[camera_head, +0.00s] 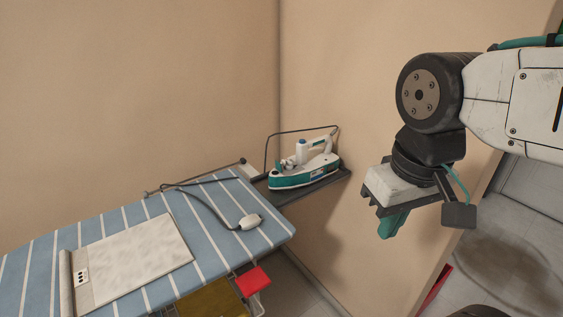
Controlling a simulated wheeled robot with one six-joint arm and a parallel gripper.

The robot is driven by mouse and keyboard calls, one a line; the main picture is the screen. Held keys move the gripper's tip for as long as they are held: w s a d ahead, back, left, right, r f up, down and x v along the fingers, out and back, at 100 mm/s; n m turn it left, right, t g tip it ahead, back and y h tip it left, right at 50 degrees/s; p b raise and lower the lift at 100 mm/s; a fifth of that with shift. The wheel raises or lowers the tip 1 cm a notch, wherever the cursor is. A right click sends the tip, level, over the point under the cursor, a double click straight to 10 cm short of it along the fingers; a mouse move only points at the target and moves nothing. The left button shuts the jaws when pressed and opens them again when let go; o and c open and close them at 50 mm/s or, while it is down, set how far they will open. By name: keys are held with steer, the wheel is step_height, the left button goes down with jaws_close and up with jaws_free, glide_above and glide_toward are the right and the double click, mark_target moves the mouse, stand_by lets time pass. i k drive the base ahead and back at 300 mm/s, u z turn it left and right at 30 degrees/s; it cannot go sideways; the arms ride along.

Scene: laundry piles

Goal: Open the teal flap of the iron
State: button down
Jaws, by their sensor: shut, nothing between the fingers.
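The iron (310,165) is white and teal. It sits on the dark rest (305,189) at the far right end of the ironing board. Small teal parts show low on its body and at its front left. I cannot tell at this size which one is the flap, or whether it is open. My gripper (391,226) has teal fingers, is shut and empty, and hangs in the air to the right of the iron and lower in the picture, apart from it.
The blue striped ironing board (120,225) carries a pale flat panel (130,255) and a grey cord with a white plug (249,222). A thin wire frame (266,150) rises behind the iron. A red object (253,281) is below the board's edge. Beige walls stand close behind.

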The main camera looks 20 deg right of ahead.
mark_target(278, 164)
steer(key=u, duration=0.8)
steer(key=i, duration=0.6)
steer(key=z, duration=1)
